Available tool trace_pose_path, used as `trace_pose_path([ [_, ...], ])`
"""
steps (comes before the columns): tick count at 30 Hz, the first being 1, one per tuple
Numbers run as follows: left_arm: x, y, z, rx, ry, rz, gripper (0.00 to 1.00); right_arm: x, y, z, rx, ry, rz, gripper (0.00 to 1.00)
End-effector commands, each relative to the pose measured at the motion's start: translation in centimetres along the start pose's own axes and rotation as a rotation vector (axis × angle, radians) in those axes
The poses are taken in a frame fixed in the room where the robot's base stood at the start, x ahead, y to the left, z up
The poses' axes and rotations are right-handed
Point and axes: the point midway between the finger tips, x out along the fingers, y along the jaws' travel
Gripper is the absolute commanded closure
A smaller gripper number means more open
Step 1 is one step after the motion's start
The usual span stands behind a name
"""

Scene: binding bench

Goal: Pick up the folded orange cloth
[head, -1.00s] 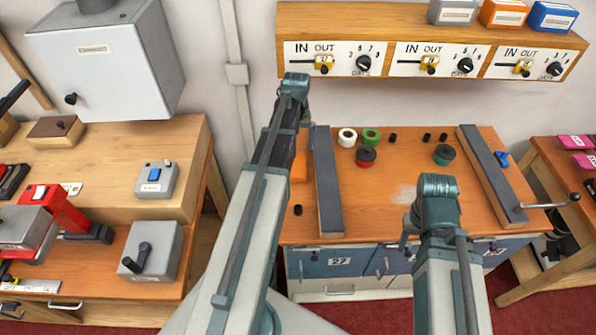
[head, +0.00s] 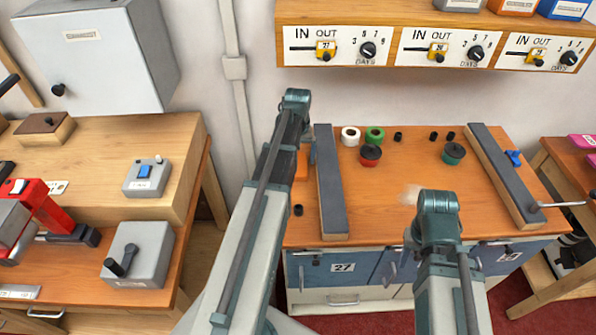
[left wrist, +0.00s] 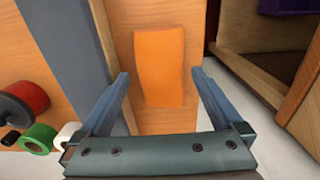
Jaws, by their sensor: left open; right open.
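The folded orange cloth (left wrist: 160,66) lies flat near the edge of the wooden bench top, seen whole in the left wrist view. In the head view only a sliver of the cloth (head: 302,163) shows beside my left arm. My left gripper (left wrist: 158,85) is open, with its two fingers on either side of the cloth's near part in the picture; nothing is between them that I can see held. I cannot tell its height above the cloth. In the head view my right gripper (head: 413,228) is over the front part of the bench, its fingers mostly hidden.
A long dark-topped bar (head: 329,185) stands close beside the cloth; another bar (head: 503,175) is at the right. White (head: 350,136), green (head: 375,136), red (head: 370,156) and teal (head: 453,153) spools sit between them. The bench middle is mostly clear.

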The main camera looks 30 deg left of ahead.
Motion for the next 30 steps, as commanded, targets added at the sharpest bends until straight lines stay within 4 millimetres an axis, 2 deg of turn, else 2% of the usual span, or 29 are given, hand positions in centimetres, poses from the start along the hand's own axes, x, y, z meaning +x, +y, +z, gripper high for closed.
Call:
trace_pose_path([
  [1,1.4,0.0,0.0,0.000,0.000,0.000,0.00,1.4,-0.1,-0.1,0.000,0.000,0.000,0.50],
  [4,2.3,0.0,0.0,0.000,0.000,0.000,0.00,2.3,-0.2,-0.1,0.000,0.000,0.000,0.50],
  [13,2.4,0.0,0.0,0.000,0.000,0.000,0.00,2.3,-0.2,-0.1,0.000,0.000,0.000,0.50],
  [14,2.4,0.0,0.0,0.000,0.000,0.000,0.04,2.3,-0.2,-0.1,0.000,0.000,0.000,0.50],
  [25,2.4,0.0,0.0,0.000,0.000,0.000,0.70,2.4,-0.2,-0.1,0.000,0.000,0.000,0.50],
  [30,2.4,0.0,0.0,0.000,0.000,0.000,0.70,2.3,-0.2,-0.1,0.000,0.000,0.000,0.50],
])
